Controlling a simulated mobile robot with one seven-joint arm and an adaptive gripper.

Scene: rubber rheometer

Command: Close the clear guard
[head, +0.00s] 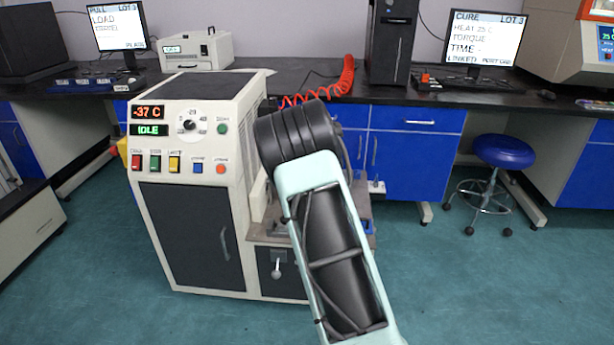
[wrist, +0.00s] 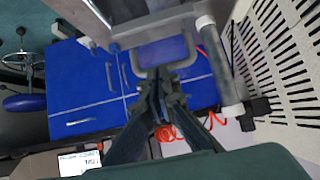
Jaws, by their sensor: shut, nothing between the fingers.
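The rheometer (head: 190,200) is a white cabinet with a dark front, and its work area at the right is mostly hidden behind my arm in the head view. In the wrist view, a grey bar with a U-shaped handle (wrist: 137,66) crosses the top; it looks like part of the clear guard, but the clear pane itself is hard to make out. My gripper (wrist: 160,76) is shut and empty, its tips close to the handle. I cannot tell whether they touch. The gripper is hidden in the head view.
A grey rod with pale ends (wrist: 221,65) and the vented white machine side (wrist: 282,65) lie right of my gripper in the wrist view. A coiled red hose (head: 335,88) runs behind the machine. A blue stool (head: 503,151) stands at right on open floor.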

